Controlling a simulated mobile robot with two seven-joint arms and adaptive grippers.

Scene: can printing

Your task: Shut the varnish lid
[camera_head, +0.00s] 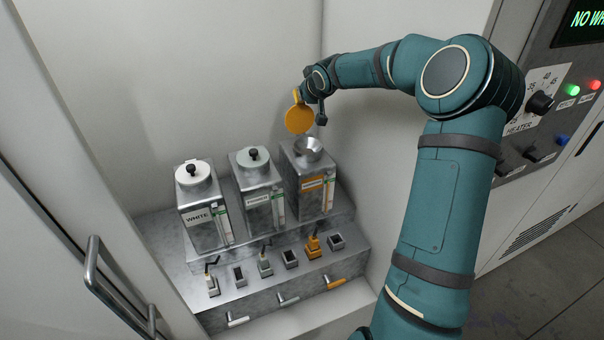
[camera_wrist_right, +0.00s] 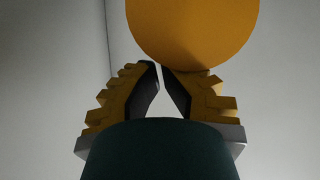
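The varnish lid (camera_head: 299,118) is a round orange disc with a small tab at its top. In the head view it stands raised above the open metal funnel (camera_head: 308,148) of the right-hand tank (camera_head: 311,180), which has an orange label. My right gripper (camera_head: 314,108) is beside the lid, at its upper right. In the right wrist view, the lid (camera_wrist_right: 195,30) fills the top and overlaps the tip of one finger. The fingertips of my right gripper (camera_wrist_right: 160,68) are close together with a thin gap. Contact with the lid is unclear. My left gripper is not in view.
Two tanks with closed lids, a white one (camera_head: 205,212) and a grey-green one (camera_head: 258,190), stand to the left. Small levers and sockets line the step (camera_head: 275,278) below. A door handle (camera_head: 98,275) is at left; a control panel (camera_head: 555,110) is at right.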

